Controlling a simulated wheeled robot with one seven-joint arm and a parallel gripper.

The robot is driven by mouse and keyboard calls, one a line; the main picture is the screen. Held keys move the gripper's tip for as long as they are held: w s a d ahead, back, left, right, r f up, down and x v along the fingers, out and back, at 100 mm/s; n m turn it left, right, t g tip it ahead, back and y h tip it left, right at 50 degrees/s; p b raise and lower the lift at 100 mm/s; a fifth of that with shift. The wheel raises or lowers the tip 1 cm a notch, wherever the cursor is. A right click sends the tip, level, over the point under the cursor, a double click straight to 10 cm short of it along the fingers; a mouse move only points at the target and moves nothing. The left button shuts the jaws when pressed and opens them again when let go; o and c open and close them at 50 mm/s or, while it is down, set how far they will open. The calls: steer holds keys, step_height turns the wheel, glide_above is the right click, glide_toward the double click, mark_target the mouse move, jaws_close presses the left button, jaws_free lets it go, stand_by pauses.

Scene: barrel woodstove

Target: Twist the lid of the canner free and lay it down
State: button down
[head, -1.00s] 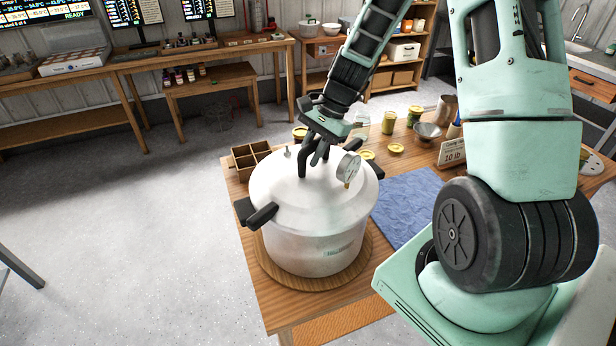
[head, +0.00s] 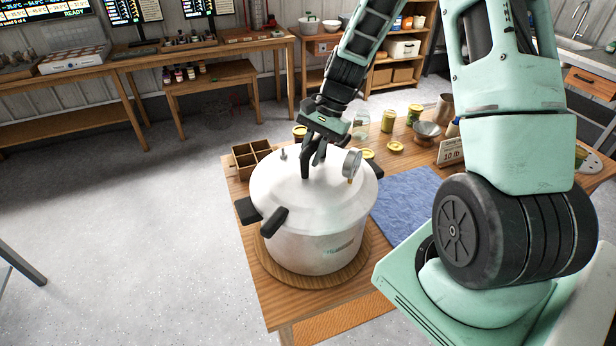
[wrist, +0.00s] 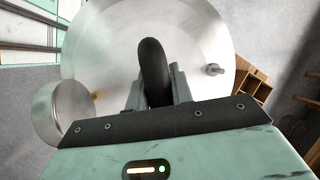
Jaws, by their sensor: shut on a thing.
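The canner (head: 318,247) is a large silver pot, upright on a round wooden board. Its pale metal lid (head: 265,190) sits on it and also shows in the wrist view (wrist: 105,60). My gripper (head: 314,160) is shut on the black handle (wrist: 153,70) at the lid's centre. A round gauge (head: 353,163) and a small vent post (head: 283,153) stand on the lid. The lid's black side lug (head: 273,221) is turned away from the pot's black side handle (head: 247,210), with a gap between them.
A blue cloth (head: 405,205) lies right of the canner on the wooden table. Behind are a divided wooden box (head: 250,160), jars (head: 388,120), yellow lids (head: 396,147), a metal bowl (head: 426,131) and a card (head: 450,152). The cloth is bare.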

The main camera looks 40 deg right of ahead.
steer(key=shift+s+f+n+g, duration=0.2)
steer(key=shift+n+g, duration=0.1)
steer(key=shift+n, duration=0.2)
steer(key=shift+p, duration=0.3)
steer(key=shift+n, duration=0.4)
steer(key=c, duration=1.5)
jaws_free()
steer(key=o, duration=0.8)
steer(key=shift+w, duration=0.1)
steer(key=shift+o, duration=0.2)
steer(key=shift+r, duration=0.1)
